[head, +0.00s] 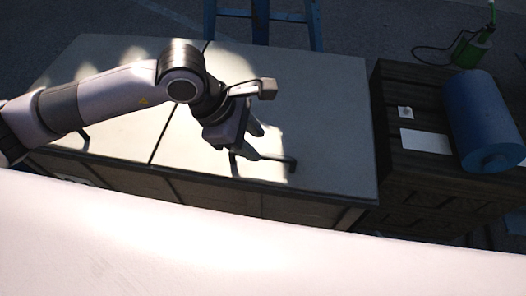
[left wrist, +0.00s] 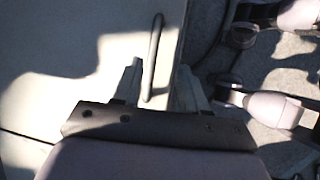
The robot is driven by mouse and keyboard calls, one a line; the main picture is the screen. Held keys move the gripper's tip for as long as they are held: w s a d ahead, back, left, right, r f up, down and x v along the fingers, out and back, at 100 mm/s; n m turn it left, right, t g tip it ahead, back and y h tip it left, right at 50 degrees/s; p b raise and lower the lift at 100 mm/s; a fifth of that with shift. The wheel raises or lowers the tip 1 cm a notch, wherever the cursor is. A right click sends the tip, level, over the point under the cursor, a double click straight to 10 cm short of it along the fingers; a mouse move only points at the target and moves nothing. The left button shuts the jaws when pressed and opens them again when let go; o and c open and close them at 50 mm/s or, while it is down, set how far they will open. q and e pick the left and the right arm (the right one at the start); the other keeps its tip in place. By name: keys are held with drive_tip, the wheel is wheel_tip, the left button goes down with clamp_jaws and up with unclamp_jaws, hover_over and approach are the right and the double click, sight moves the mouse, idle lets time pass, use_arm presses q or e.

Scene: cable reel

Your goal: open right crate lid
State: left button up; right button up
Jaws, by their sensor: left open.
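The right crate lid (head: 320,125) is a flat pale panel, lying closed beside the left lid (head: 120,75) with a dark seam between them. Its dark bar handle (head: 278,159) is near the front edge. My left gripper (head: 254,142) is above this handle, fingers apart, and partly covers it in the head view. In the left wrist view the handle (left wrist: 153,58) shows between the directions of the two open fingertips (left wrist: 159,82), nearer the left finger. I cannot tell whether the fingers touch it. My right gripper is not in view.
A dark wooden crate (head: 408,175) stands right of the lidded crate, bearing a blue cylinder (head: 480,115), a white card (head: 426,141) and a small white piece (head: 405,112). A green object (head: 470,50) with a cable is behind it. Blue legs (head: 314,25) stand at the back.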

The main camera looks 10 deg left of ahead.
sight(267, 155)
use_arm(q)
drive_tip(key=x, duration=0.4)
drive_tip(key=w+a+x, duration=0.1)
drive_tip(key=x, duration=0.2)
drive_tip(key=shift+s+f, duration=0.1)
clamp_jaws()
